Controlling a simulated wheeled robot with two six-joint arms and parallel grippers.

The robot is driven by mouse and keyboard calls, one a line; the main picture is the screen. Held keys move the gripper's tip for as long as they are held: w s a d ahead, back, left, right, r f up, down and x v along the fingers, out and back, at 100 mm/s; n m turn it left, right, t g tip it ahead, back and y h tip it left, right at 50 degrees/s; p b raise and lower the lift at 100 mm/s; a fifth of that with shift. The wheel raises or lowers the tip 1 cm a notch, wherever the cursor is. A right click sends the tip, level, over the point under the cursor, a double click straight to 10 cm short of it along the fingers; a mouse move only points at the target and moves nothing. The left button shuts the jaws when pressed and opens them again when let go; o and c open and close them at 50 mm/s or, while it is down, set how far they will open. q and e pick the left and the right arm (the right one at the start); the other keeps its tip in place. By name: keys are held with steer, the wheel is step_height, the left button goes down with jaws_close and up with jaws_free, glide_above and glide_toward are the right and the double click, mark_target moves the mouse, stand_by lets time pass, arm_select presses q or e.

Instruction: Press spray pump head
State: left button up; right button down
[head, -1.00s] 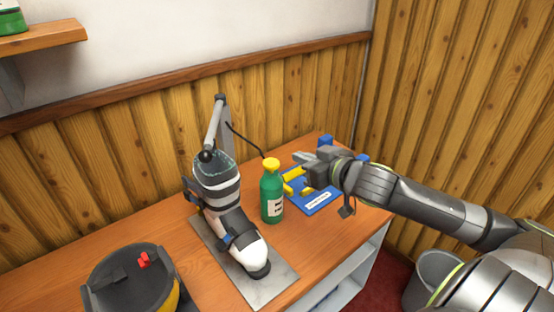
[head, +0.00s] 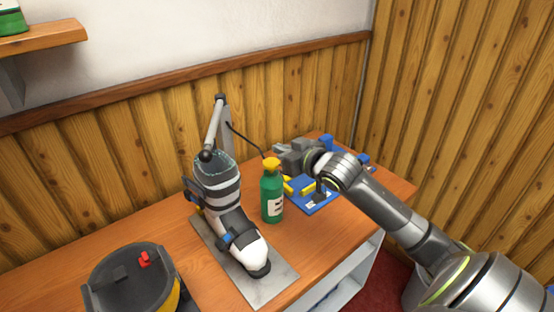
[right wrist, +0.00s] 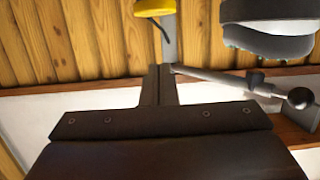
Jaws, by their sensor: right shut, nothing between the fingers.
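A green spray bottle (head: 272,198) with a white label stands upright on the bench, right of a ski boot. Its yellow pump head (head: 271,164) is on top and looks raised. My right gripper (head: 281,149) is shut and empty, just right of and slightly above the pump head in the head view; no contact shows. In the right wrist view, my closed fingers (right wrist: 160,72) point toward the yellow pump head (right wrist: 155,8), which is cut by the top edge. The bottle body is out of that view. My left gripper is not in view.
The grey and white boot (head: 231,215) sits on a metal plate (head: 276,286) beside a grey post with an arm (head: 214,125). A blue fixture (head: 317,206) with yellow parts lies right of the bottle. A dark tub (head: 131,281) stands front left. The bench's front right is clear.

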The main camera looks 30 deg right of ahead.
mark_target(275, 165)
steer(key=w+f, duration=0.1)
steer(key=w+f+p, duration=0.1)
steer(key=f, duration=0.1)
steer(key=shift+a+f, duration=0.1)
steer(key=shift+f, duration=0.7)
step_height(275, 165, down, 2)
steer(key=shift+f+b, duration=0.1)
steer(key=shift+b, duration=0.25)
steer(key=shift+r, duration=0.2)
